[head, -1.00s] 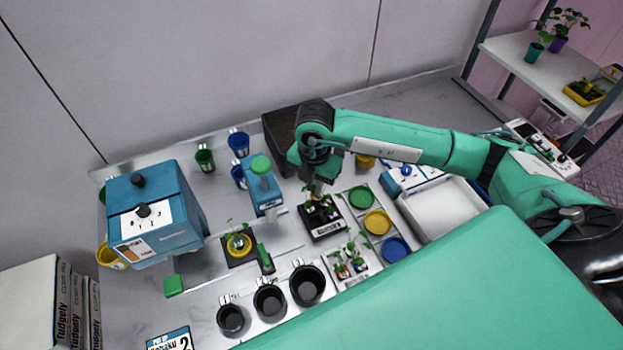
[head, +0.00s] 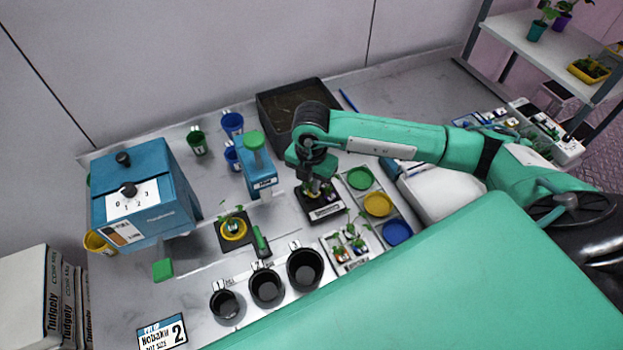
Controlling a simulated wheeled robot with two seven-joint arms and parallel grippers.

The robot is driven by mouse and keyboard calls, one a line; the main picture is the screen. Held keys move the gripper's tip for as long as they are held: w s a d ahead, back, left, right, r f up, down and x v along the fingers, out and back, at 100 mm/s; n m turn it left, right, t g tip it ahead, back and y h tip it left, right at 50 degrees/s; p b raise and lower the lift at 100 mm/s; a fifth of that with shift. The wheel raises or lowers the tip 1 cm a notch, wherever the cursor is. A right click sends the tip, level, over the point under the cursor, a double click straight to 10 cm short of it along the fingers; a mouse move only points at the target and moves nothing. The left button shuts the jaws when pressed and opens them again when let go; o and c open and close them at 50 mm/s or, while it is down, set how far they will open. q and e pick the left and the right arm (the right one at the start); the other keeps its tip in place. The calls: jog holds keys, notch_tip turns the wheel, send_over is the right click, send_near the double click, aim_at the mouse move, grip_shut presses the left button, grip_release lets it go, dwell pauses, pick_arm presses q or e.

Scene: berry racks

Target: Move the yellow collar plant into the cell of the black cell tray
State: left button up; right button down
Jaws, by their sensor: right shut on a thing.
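The black cell tray (head: 324,213) stands right of the middle, with a white label on its front and small green plants in it. My right gripper (head: 316,182) points down over the tray and is shut on a small plant, close above or in a cell. A bit of yellow shows at the held plant, so it seems to be the yellow collar plant; the gripper hides most of it. I cannot tell whether it touches the cell floor. My left gripper is not in view.
A yellow-ringed plant (head: 233,229) stands on a black pad left of the tray. Black cups (head: 266,287), a white tray of plants (head: 347,250) and coloured discs (head: 377,204) surround it. A dark bin (head: 290,105) stands behind, a blue machine (head: 145,200) at left.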

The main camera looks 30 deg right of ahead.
jog(key=shift+f+b, duration=1.65)
jog(key=shift+f, duration=0.6)
jog(key=c, duration=1.4)
grip_release()
jog(key=shift+r+p, duration=2.6)
jog(key=shift+r, duration=1.95)
